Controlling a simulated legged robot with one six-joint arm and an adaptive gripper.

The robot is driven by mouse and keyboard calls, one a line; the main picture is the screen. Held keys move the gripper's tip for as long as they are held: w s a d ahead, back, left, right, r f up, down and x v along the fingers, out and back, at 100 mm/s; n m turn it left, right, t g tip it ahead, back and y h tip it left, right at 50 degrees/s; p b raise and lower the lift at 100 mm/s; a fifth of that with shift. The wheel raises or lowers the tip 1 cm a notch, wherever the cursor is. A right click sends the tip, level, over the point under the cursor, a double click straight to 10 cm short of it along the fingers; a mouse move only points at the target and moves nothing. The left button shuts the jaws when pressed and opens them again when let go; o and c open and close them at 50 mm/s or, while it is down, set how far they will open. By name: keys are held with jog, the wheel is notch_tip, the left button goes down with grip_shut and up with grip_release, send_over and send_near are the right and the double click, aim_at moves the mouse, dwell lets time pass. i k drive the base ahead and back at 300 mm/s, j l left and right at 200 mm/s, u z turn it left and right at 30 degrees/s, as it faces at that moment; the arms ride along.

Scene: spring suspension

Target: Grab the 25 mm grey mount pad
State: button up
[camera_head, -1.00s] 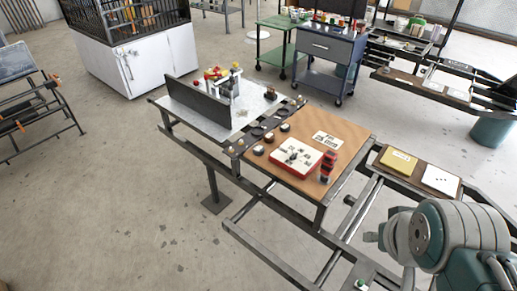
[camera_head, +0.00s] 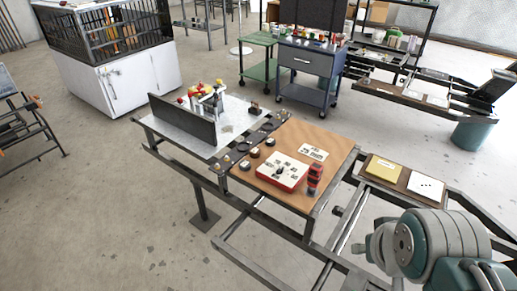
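I cannot pick out the 25 mm grey mount pad for certain at this size. Several small round dark pieces with pale tops (camera_head: 256,152) stand in a row along the left side of the brown board (camera_head: 331,143). Flat dark discs (camera_head: 257,137) lie beside them on the bench. A red-edged white tray (camera_head: 282,172) with small parts in it lies on the brown board. My arm fills the lower right corner, well to the right of the bench and apart from these parts. Its fingers do not show.
A red and black tool (camera_head: 314,179) stands by the tray. A dark upright plate (camera_head: 182,119) stands on the grey bench top (camera_head: 152,127). A yellow pad (camera_head: 384,168) and white sheet (camera_head: 426,187) lie on the right side shelf. The floor at lower left is clear.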

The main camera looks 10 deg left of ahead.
aim_at(244, 166)
jog(key=i+j+z, duration=0.1)
jog(key=j, duration=0.25)
jog(key=i+j+z, duration=0.1)
jog(key=j, duration=0.3)
jog(key=i+j, duration=0.25)
jog(key=i+j+z, duration=0.15)
jog(key=j, duration=0.35)
jog(key=i+j+z, duration=0.1)
jog(key=j, duration=0.3)
jog(key=i+j+z, duration=0.1)
jog(key=j, duration=0.3)
jog(key=i+j+z, duration=0.1)
jog(key=j, duration=0.3)
